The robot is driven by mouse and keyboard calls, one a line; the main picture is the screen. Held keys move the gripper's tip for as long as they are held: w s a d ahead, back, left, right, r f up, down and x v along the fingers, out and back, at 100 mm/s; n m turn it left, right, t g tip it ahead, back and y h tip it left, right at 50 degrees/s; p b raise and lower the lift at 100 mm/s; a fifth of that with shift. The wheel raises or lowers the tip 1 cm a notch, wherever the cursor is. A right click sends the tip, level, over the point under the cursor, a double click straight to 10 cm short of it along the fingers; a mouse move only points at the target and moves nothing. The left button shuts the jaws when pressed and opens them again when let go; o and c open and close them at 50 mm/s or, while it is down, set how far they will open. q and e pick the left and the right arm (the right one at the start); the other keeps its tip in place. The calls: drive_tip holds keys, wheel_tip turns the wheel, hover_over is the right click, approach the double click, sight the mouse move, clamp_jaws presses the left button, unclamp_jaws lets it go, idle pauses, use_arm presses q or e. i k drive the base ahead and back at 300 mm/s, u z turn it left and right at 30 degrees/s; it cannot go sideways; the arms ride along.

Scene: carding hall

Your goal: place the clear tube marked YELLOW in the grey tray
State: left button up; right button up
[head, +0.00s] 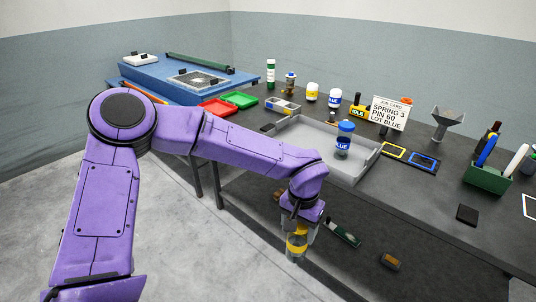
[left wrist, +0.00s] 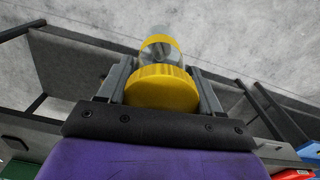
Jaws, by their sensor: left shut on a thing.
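My left gripper (head: 299,222) is shut on a clear tube (head: 296,246) with a yellow cap and a yellow band. In the left wrist view the tube's yellow cap (left wrist: 162,88) sits between the two fingers, with the clear body beyond it. Any lettering on this tube is not readable. The tube hangs below the gripper, outside the table's front edge. The grey tray (head: 305,137) lies on the table, up and to the right of the gripper. A blue-capped clear tube marked BLUE (head: 344,139) stands upright in the tray. My right gripper is in no view.
The dark table (head: 425,190) carries a job card (head: 388,112), a funnel (head: 448,121) and a green holder (head: 488,178). Yellow and blue-labelled jars (head: 312,92) stand behind the tray. Red and green trays (head: 218,107) lie at the left.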

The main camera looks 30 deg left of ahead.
sight(304, 142)
drive_tip(key=u, duration=0.65)
drive_tip(key=k, duration=0.9)
drive_tip(key=u, duration=1.1)
drive_tip(key=i, duration=1.8)
drive_tip(key=z, duration=1.25)
drive_tip(key=i, duration=0.65)
drive_tip(key=z, duration=0.65)
